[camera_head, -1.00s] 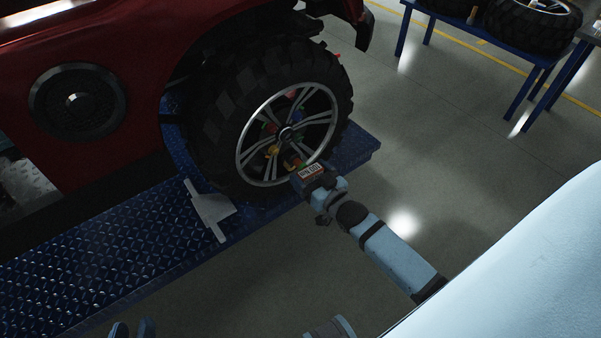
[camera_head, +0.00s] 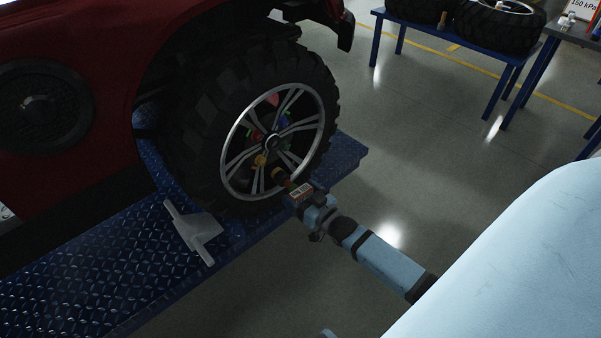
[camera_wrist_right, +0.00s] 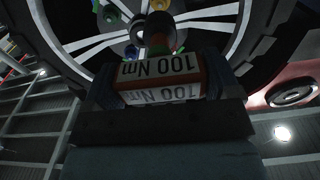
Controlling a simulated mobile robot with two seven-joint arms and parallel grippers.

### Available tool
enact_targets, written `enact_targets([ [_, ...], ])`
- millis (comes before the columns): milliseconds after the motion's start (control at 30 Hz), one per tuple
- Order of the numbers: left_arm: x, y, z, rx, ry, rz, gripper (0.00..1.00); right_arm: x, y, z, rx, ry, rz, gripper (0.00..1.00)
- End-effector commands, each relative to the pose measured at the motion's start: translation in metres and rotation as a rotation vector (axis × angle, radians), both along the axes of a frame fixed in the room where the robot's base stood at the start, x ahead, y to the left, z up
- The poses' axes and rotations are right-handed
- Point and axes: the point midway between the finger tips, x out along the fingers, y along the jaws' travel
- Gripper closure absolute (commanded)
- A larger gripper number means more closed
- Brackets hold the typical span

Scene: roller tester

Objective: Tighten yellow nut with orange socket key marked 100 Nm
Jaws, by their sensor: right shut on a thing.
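The orange socket key (camera_head: 301,192) is held in my right gripper (camera_head: 309,203), in front of the wheel's lower right rim. In the right wrist view the key (camera_wrist_right: 160,72) shows its "100 Nm" label between the fingers of my right gripper (camera_wrist_right: 160,90), which is shut on it. Its socket end points at the wheel. The yellow nut (camera_head: 260,160) sits inside the wheel, up and left of the socket end; it also shows at the top edge of the wrist view (camera_wrist_right: 160,4). I cannot tell whether they touch, but they look apart. My left gripper is out of view.
The wheel (camera_head: 190,130) of a red vehicle (camera_head: 60,170) stands on a blue platform (camera_head: 110,270). Green, red and blue nuts show between the spokes. A grey bracket (camera_head: 195,232) lies beside the tyre. A blue table (camera_head: 430,30) holds tyres at the back. Floor to the right is clear.

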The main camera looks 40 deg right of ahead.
Motion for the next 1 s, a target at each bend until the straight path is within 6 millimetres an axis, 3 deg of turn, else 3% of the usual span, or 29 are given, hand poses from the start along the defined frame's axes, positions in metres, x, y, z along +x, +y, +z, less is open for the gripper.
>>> enact_targets([
  [167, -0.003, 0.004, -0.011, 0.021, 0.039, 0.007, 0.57, 0.007, 0.001, 0.001, 0.000, -0.003, 0.000, 0.74],
  [633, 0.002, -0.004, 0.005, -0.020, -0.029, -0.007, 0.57, 0.050, 0.004, 0.000, 0.000, -0.002, 0.000, 0.74],
  [1000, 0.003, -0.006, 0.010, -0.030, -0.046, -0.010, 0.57, 0.058, 0.005, 0.001, 0.000, -0.002, 0.000, 0.74],
])
